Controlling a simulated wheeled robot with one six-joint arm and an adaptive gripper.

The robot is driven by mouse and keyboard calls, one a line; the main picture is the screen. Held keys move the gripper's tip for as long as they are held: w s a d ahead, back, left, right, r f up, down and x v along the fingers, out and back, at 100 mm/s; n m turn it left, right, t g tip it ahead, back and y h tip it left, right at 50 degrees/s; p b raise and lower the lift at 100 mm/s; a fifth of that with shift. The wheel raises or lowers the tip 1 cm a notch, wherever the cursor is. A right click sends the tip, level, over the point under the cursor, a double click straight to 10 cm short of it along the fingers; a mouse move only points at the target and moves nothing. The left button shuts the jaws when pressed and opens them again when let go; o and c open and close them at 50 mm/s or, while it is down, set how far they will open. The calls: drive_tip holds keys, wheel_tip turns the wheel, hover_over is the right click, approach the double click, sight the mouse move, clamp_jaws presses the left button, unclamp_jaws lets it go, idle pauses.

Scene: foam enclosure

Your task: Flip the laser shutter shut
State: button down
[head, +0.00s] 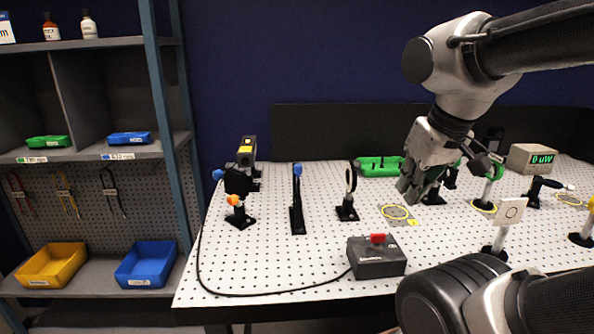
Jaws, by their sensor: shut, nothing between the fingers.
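My gripper (408,188) hangs shut and empty over the middle of the perforated optical table (270,260). It is apart from the parts at the left. A black laser box (246,156) with a yellow label stands at the back left. In front of it is a black mount (238,186) with a blue knob (218,174) and an orange part (233,200). To its right, a slim black post (297,205) carries an upright blue tip (297,169). I cannot tell for sure which of these is the shutter. A meter (531,158) reads 0 uW.
A grey box (376,258) with a red switch (377,238) sits near the front edge, with a black cable (198,255) running left. Several posts crowd the right. The front left is mostly clear.

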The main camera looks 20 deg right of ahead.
drive_tip(key=w+a+r+n, duration=0.2)
drive_tip(key=w+a+n, duration=0.2)
drive_tip(key=n, duration=0.6)
drive_tip(key=w+a+r+n+g+h, duration=0.1)
drive_tip(key=w+a+r+n, duration=0.2)
drive_tip(key=w+a+n, duration=0.2)
drive_tip(key=w+a+r+n, duration=0.2)
drive_tip(key=w+a+n, duration=0.2)
drive_tip(key=a+n, duration=0.5)
drive_tip(key=n, duration=0.7)
drive_tip(key=shift+w+a+r+g, duration=0.2)
drive_tip(key=shift+a+g, duration=0.1)
drive_tip(key=shift+a, duration=0.1)
drive_tip(key=shift+f, duration=0.15)
approach(298, 179)
drive_tip(key=s+a+f, duration=0.2)
drive_tip(key=s+f, duration=0.3)
drive_tip(key=shift+w+d+f, duration=0.1)
drive_tip(key=shift+w+d, duration=0.1)
drive_tip(key=shift+w, duration=0.5)
drive_tip(key=shift+w+d+f, duration=0.1)
drive_tip(key=shift+w+d, duration=0.15)
drive_tip(key=shift+w, duration=0.45)
drive_tip(key=shift+w+d+f, duration=0.1)
drive_tip(key=shift+w+d, duration=0.1)
drive_tip(key=shift+w, duration=0.45)
